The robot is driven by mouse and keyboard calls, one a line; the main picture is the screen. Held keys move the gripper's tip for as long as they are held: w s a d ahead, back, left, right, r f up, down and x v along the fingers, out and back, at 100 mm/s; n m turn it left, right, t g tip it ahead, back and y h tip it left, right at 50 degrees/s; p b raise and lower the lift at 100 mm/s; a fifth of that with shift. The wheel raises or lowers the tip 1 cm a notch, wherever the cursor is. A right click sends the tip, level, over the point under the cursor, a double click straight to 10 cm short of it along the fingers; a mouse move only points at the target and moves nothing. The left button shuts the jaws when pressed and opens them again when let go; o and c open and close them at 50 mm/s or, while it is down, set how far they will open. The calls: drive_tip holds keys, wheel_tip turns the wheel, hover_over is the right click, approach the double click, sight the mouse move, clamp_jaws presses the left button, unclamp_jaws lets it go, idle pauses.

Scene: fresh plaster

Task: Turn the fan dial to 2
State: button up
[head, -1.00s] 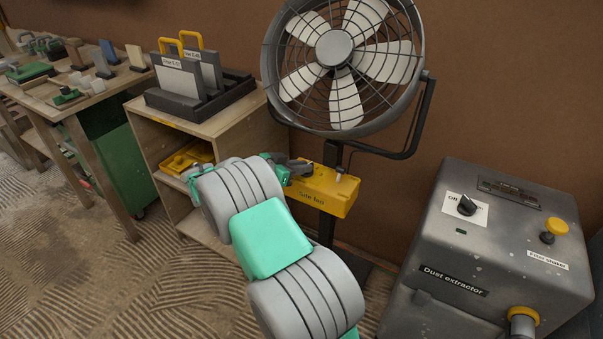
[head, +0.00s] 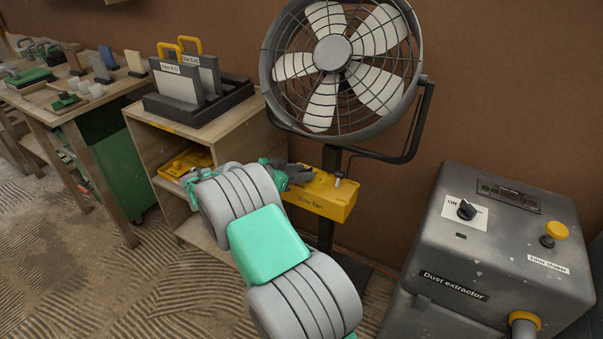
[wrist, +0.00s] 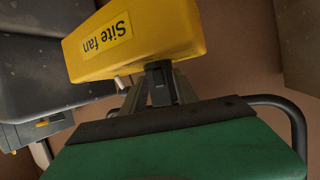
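The site fan (head: 332,52) stands at the back wall with a caged head on a dark stand. Its yellow control box (head: 322,194) is labelled "Site fan" and also fills the upper part of the wrist view (wrist: 170,40). A small dial (head: 340,180) sits on top of the box near its right end; its setting is too small to read. My gripper (head: 303,173) is at the left end of the box, to the left of the dial. I cannot tell whether it touches the box. Its fingers are not shown clearly enough to tell open from shut.
A dust extractor (head: 490,250) with its own knob stands at the right. A wooden shelf unit (head: 150,140) with a dark rack (head: 205,105) and a yellow case (head: 185,163) is behind my arm. A workbench (head: 60,115) with several tools is at the far left.

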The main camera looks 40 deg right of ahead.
drive_tip(key=shift+r, duration=0.1)
drive_tip(key=p+v, duration=0.1)
drive_tip(key=v, duration=0.6)
drive_tip(key=shift+a, duration=0.4)
